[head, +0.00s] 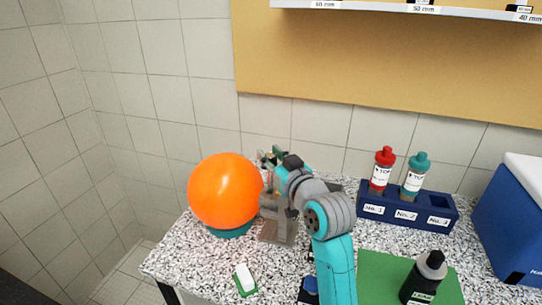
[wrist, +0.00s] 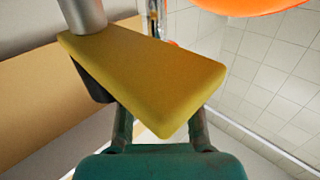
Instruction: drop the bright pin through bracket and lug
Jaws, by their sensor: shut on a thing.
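My gripper (head: 270,160) is raised above the counter, just right of the orange ball, with its tip small and partly hidden by my arm. In the wrist view its fingers (wrist: 160,125) are shut on a yellow block-shaped grip. A bright metal cylinder, which looks like the pin (wrist: 86,14), joins the grip at its upper left corner; its far end is out of frame. A grey fixture (head: 269,204) on a brownish base stands below my gripper, partly behind my arm. I cannot tell bracket from lug there, nor whether the pin touches them.
The large orange ball (head: 224,189) on a teal base crowds the left side. A navy rack (head: 406,215) with red-capped and teal-capped bottles stands right. A dark bottle (head: 424,278) stands on a green mat (head: 376,270). A blue box (head: 518,225) is far right.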

